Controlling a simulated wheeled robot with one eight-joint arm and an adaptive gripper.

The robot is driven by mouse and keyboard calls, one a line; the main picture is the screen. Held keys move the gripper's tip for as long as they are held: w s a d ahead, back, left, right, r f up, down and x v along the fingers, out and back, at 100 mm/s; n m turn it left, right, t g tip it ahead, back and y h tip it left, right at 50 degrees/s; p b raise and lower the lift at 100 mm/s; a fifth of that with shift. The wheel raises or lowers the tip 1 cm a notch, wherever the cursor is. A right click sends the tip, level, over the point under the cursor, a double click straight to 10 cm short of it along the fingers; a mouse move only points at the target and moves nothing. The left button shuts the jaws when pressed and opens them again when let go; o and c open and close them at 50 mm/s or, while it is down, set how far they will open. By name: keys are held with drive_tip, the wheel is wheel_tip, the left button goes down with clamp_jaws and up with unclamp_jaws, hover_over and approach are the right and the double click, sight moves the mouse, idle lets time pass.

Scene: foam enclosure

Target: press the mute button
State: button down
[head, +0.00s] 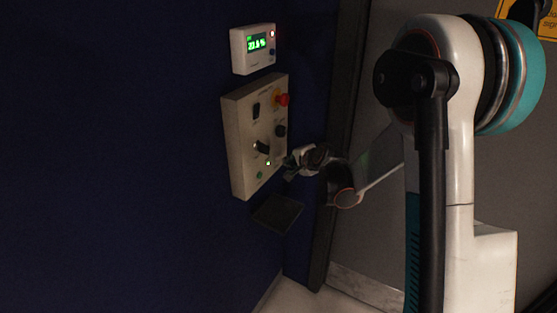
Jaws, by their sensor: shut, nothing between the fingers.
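A small white display box (240,50) with a green readout is on the dark blue wall. A lit red spot and small dark buttons (272,51) are at its right edge.
A dark flat plate or shelf (277,213) is below the control box. A dark vertical post (337,110) and a grey panel (375,240) stand right of the wall. A yellow sign (546,22) is at the top right. The left wall is bare.

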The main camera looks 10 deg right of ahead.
drive_tip(key=shift+w+a, duration=0.1)
drive_tip(key=shift+w+a, duration=0.2)
drive_tip(key=shift+w+a, duration=0.25)
idle(1.1)
idle(0.3)
drive_tip(key=shift+s+d+b, duration=0.3)
drive_tip(key=shift+s+d, duration=0.25)
drive_tip(key=shift+s+d, duration=1.75)
drive_tip(key=shift+s, duration=0.05)
